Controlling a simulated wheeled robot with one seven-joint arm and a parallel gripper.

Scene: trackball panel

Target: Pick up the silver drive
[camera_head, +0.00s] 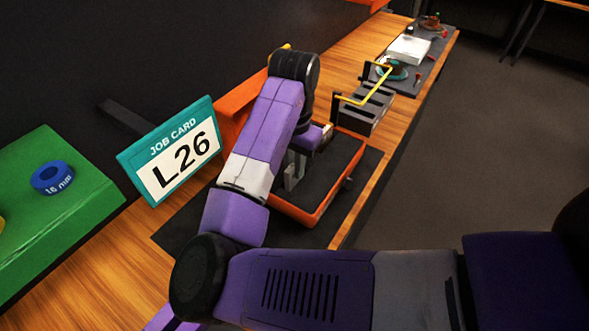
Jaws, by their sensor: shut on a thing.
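My gripper (294,174) points down over the near left part of an orange-rimmed tray (318,215) with a dark floor. It is shut on a small grey piece, which I take to be the silver drive. Gripper and piece are small and partly behind my arm, so I cannot tell finger from drive clearly. I cannot tell whether the piece touches the tray floor. No other silver drive shows clearly; part of the tray is hidden behind my arm.
A teal-framed job card (172,152) reading L26 stands left of my arm. A green block (55,215) with a blue 16 mm ring (53,178) is at far left. A dark rack with a yellow handle (372,92) stands beyond the tray. Open floor lies right.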

